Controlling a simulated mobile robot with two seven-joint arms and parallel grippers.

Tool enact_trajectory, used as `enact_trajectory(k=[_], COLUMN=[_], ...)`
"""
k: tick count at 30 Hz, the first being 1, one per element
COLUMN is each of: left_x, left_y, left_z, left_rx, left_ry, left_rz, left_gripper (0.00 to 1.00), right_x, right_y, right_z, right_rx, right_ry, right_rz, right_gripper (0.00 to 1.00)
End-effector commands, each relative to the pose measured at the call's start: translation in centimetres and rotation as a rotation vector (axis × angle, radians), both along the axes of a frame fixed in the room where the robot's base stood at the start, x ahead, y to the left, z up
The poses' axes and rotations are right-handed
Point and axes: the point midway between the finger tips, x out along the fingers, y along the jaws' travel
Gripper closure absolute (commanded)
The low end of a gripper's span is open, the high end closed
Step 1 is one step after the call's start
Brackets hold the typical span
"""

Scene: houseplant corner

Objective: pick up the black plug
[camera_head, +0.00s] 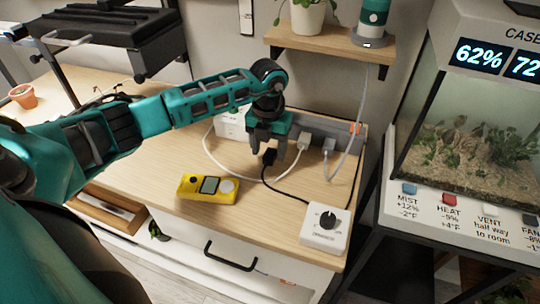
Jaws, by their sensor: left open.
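The black plug (269,157) is on the wooden cabinet top, and its black cord runs right to a white box with a black dial (325,227). My left gripper (267,151) points down just over the plug, with its jaws apart. The plug shows between and just below the fingertips; I cannot tell whether they touch it. The gripper body hides what is behind it. My right gripper is not in view.
A grey power strip (345,150) with a white plug (303,141) and a grey plug (328,147) lies right of the gripper. A yellow meter (190,187) lies front left. A shelf (330,48) hangs above. A glass terrarium (475,130) stands right.

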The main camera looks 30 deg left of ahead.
Motion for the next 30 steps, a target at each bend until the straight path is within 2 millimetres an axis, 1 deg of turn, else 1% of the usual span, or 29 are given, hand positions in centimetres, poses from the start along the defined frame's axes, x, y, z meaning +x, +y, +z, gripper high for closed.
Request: enact_trajectory(k=[1,4,7,12,14,30], left_x=[0.0,0.0,0.0,0.0,0.0,0.0], left_y=[0.0,0.0,0.0,0.0,0.0,0.0], left_z=[-0.8,-1.7,-2.0,-2.0,-2.0,-2.0], left_rx=[0.000,-0.001,-0.001,-0.001,-0.001,-0.001], left_ry=[0.002,0.000,-0.001,-0.001,-0.001,-0.001], left_rz=[0.001,0.000,0.000,0.000,0.000,0.000], left_gripper=[0.40,0.40,0.40,0.40,0.45,0.97], right_x=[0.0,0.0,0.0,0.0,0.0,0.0], right_y=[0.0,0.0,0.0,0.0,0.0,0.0], right_z=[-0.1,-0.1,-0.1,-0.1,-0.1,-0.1], right_rx=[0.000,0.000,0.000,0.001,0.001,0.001], right_ry=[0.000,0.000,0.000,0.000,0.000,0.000], right_rz=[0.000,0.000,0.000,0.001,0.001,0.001], right_gripper=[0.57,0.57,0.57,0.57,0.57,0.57])
